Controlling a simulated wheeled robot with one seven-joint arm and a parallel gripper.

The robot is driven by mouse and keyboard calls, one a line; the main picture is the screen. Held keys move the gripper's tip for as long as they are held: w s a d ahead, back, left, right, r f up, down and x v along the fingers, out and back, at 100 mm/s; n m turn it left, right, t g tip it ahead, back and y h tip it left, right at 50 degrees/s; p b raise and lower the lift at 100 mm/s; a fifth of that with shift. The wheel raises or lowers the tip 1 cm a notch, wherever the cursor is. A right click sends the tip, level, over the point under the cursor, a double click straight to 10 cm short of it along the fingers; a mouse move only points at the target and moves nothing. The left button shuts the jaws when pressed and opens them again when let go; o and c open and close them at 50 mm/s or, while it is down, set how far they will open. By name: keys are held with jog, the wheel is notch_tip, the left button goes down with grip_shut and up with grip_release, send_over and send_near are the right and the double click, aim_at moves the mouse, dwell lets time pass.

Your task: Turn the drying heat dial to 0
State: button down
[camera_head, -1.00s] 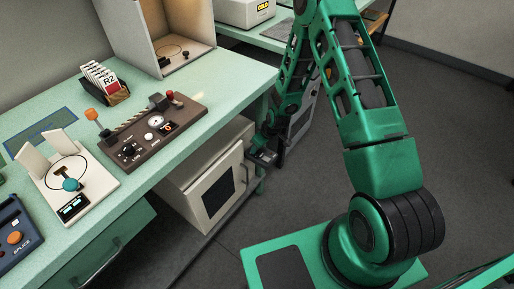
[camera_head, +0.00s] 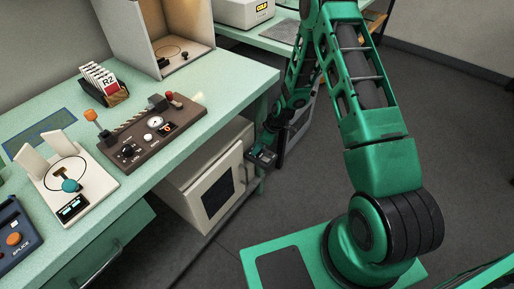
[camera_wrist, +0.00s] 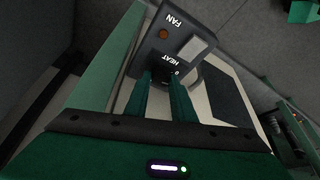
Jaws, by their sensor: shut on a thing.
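In the wrist view a dark control panel (camera_wrist: 146,53) carries the words FAN and HEAT, with a small 0 mark beside the HEAT dial. My gripper (camera_wrist: 164,80) is at the HEAT end of this panel, its two green fingers shut on the dark heat dial. The fingers hide most of the dial, and I cannot read where its pointer stands. In the head view my gripper (camera_head: 262,156) is beside the pale cabinet under the bench, and the dial cannot be made out there.
The cabinet (camera_head: 222,190) has a dark window. The green bench (camera_head: 210,90) above holds a brown control box (camera_head: 150,142). Open grey floor lies to the right.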

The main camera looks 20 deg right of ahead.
jog(key=shift+w+d, duration=0.15)
jog(key=shift+d, duration=0.2)
jog(key=c, duration=1.5)
grip_release()
jog(key=shift+a, duration=0.15)
jog(key=v, duration=1)
jog(key=shift+r, duration=0.35)
